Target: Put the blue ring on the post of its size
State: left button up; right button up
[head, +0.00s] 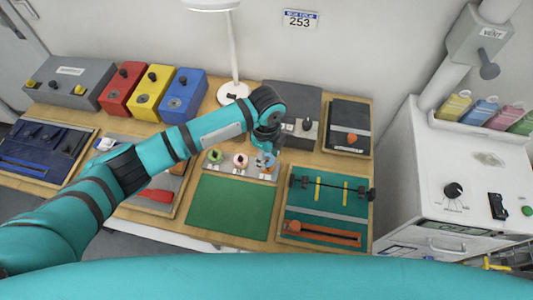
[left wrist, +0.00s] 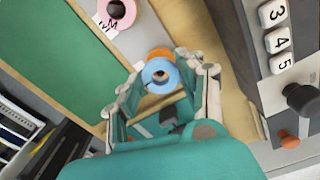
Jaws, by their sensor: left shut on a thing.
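My left gripper (head: 266,152) is over the right end of a grey post board (head: 228,172). In the left wrist view its fingers (left wrist: 161,68) are closed on the blue ring (left wrist: 160,82), which shows as a light blue disc between the tips. In the head view the blue ring (head: 262,160) is partly hidden by the gripper. An orange piece shows just beyond it in the left wrist view (left wrist: 161,53); I cannot tell whether the ring is around a post. A pink ring (head: 240,160) and a green ring (head: 215,156) are on the board to the left. My right gripper is not in view.
A green mat (head: 231,208) lies in front of the board. A teal tray with a rod (head: 330,200) is at the right. Red, yellow and blue boxes (head: 181,95) and a lamp (head: 233,93) stand behind. A white cabinet (head: 450,180) stands beyond the table's right edge.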

pick_arm(q)
jog(key=shift+f, duration=0.35)
dwell(0.3)
jog(key=o, duration=1.2)
jog(key=shift+r+p, duration=3.4)
jog(key=shift+r, duration=0.15)
jog(key=shift+s+f, duration=0.1)
jog(key=shift+f, duration=0.05)
